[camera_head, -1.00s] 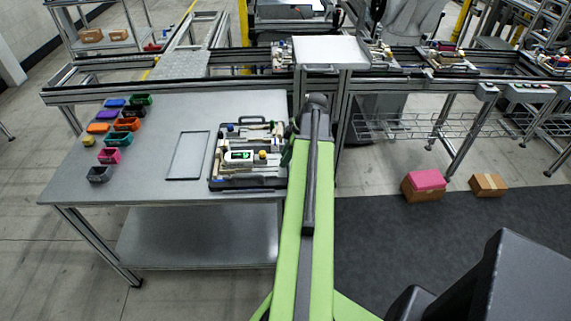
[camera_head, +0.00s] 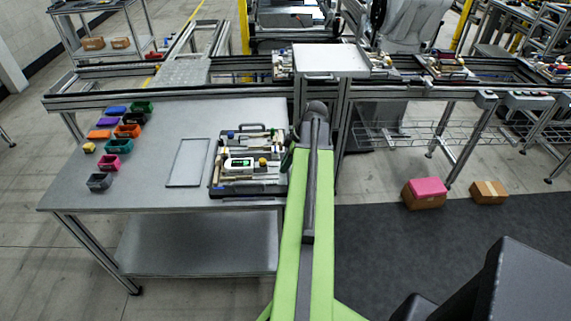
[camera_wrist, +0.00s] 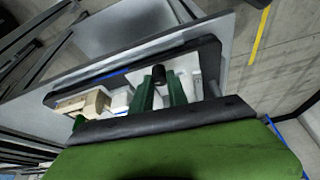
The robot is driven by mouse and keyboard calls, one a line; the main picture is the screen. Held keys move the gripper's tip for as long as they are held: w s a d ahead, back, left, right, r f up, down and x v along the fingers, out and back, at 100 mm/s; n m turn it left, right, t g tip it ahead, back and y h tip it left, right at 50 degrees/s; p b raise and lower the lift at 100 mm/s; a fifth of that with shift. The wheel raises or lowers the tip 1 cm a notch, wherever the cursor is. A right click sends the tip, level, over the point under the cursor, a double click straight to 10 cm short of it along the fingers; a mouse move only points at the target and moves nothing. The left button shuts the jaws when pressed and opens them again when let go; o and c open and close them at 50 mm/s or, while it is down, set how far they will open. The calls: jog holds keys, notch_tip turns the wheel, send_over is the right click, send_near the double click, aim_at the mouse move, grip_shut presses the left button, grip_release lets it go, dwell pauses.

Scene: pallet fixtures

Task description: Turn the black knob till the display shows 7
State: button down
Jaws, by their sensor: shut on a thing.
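The pallet fixture (camera_head: 215,187) lies at the right end of the grey table, with several parts on it. My green arm covers the fixture's right edge in the head view, so the knob and fingertips are hidden or too small to make out there. The display cannot be made out in the wrist view.
An empty grey tray (camera_head: 188,163) lies left of the fixture. Several coloured bins, among them a grey one (camera_head: 99,182), stand at the table's left. A conveyor rail (camera_head: 200,92) and a raised white stand (camera_head: 330,60) are behind. The table's front middle is clear.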

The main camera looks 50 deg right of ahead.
jog(key=m, duration=0.1)
jog(key=m+h, duration=0.1)
jog(key=m, duration=0.1)
jog(key=shift+a+m, duration=0.2)
jog(key=shift+m, duration=0.1)
jog(key=shift+m+t+h, duration=0.3)
jog(key=shift+m+h, duration=0.5)
jog(key=shift+m, duration=1.1)
jog(key=c, duration=1.3)
grip_release()
jog(key=shift+r, duration=0.1)
